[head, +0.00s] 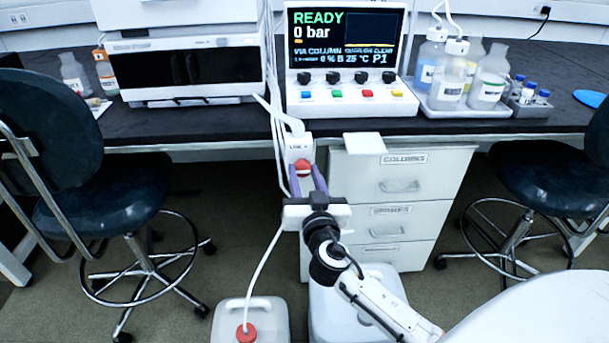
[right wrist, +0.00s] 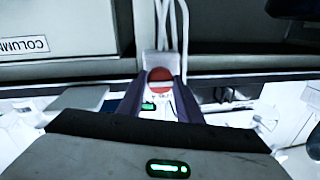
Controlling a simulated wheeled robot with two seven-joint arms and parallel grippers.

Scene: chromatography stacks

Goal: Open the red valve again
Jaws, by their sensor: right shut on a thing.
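The red valve (head: 303,167) is a round red knob with a white bar across it, on a pale block at the front edge of the bench. It also shows in the right wrist view (right wrist: 160,75), with its white bar lying level. My right gripper (head: 305,178) reaches up to the valve from the front. Its two purple fingers are shut on the red knob, one on each side, and partly hide its sides. My left gripper is in neither view.
The instrument panel (head: 345,62) above reads READY and 0 bar. A drawer cabinet (head: 400,190) stands right of the valve. White tubes run down beside the valve to a jug (head: 252,318) with a red cap. Chairs (head: 95,150) stand at both sides. A bottle tray (head: 465,111) sits on the bench.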

